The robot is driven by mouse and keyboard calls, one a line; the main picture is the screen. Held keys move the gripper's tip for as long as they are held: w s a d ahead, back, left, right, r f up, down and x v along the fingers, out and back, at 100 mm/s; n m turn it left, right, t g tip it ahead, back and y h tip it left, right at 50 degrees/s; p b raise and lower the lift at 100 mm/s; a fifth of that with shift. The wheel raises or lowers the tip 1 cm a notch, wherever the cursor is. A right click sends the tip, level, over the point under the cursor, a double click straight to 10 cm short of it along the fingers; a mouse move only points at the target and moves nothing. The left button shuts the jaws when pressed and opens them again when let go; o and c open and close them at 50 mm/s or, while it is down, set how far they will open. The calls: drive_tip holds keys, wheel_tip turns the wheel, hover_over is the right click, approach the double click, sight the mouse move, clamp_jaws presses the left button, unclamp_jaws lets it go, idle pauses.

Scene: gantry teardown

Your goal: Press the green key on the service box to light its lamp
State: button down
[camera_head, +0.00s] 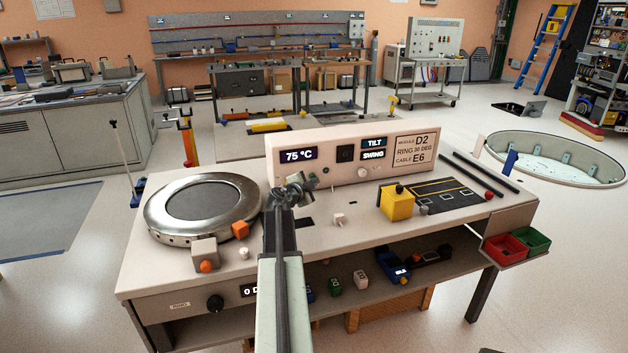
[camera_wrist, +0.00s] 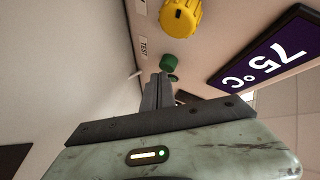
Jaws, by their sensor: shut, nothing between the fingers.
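The service box (camera_head: 282,165) is the pale upright panel at the back of the bench, with a 75 °C display (camera_head: 299,155). In the wrist view the green key (camera_wrist: 177,59) is a short round button on the panel face, beside a TEST label (camera_wrist: 143,47). My gripper (camera_wrist: 160,84) is shut and empty, its fingertips close to the green key; I cannot tell whether they touch it. A small dark round spot (camera_wrist: 173,78) shows beside the fingertips. In the head view my gripper (camera_head: 296,183) is in front of the panel's left part and hides some of it.
A yellow knob (camera_wrist: 181,17) is on the panel near the key. A round metal plate (camera_head: 202,203) is on the bench to the left. A yellow block (camera_head: 397,203) stands to the right. Orange (camera_head: 240,230) and white pieces lie near the front.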

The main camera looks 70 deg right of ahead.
drive_tip(key=shift+w+d, duration=0.15)
drive_tip(key=shift+d, duration=0.1)
idle(0.3)
drive_tip(key=shift+s+a, duration=0.55)
drive_tip(key=shift+a, duration=0.2)
drive_tip(key=shift+s+a, duration=0.95)
drive_tip(key=shift+a, duration=0.25)
drive_tip(key=shift+s+a, duration=0.95)
drive_tip(key=shift+a, duration=0.2)
